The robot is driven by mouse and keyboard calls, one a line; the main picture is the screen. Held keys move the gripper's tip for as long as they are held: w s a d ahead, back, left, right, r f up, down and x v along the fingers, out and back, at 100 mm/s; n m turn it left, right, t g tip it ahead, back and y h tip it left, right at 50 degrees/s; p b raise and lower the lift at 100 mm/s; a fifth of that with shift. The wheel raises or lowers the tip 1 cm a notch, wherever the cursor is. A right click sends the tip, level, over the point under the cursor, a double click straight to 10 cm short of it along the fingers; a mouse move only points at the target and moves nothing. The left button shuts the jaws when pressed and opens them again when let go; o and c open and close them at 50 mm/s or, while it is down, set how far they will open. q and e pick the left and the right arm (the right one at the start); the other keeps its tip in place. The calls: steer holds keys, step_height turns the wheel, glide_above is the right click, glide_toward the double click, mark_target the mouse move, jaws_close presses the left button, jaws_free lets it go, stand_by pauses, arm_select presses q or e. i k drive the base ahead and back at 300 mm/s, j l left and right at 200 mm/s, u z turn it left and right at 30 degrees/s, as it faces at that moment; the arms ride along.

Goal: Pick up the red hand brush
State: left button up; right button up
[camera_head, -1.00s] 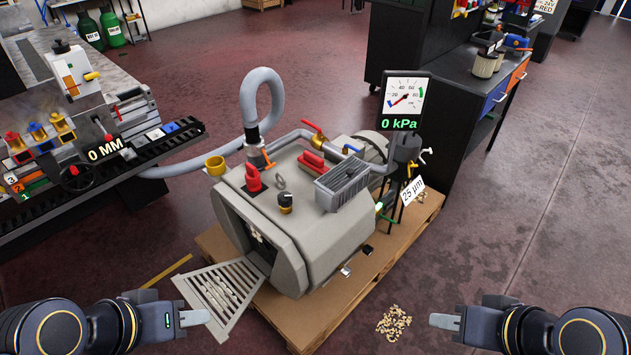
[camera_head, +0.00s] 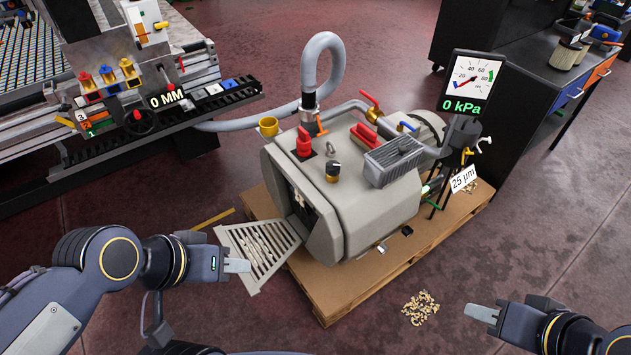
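A red block-shaped piece (camera_head: 364,136) lies on top of the grey vacuum pump housing, beside a finned grey box; it may be the red hand brush, but its bristles cannot be made out. A second red piece, a knob-like part (camera_head: 304,143), stands upright on the housing to its left. My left gripper (camera_head: 238,265) is at the lower left, in front of the slatted grate and apart from both red pieces. My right gripper (camera_head: 482,314) is at the lower right, clear of the pallet. Both are seen side-on, with nothing visible in them; their finger gaps are hidden.
The grey pump (camera_head: 350,215) stands on a wooden pallet (camera_head: 335,302). A grey hose (camera_head: 335,65) arches above it, and a gauge (camera_head: 472,80) stands to its right. Wood chips (camera_head: 420,307) lie on the floor. The grid table (camera_head: 30,110) is at left.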

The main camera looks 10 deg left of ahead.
mark_target(360, 133)
steer(key=i+l, duration=0.35)
steer(key=i+l+u, duration=0.1)
steer(key=i+l, duration=0.3)
steer(key=l, duration=0.15)
steer(key=i+l, duration=0.35)
steer(key=l, duration=0.15)
steer(key=i+l+u, duration=0.1)
steer(key=i+l, duration=0.25)
steer(key=l, duration=0.15)
steer(key=i+l, duration=0.3)
steer(key=l, duration=0.2)
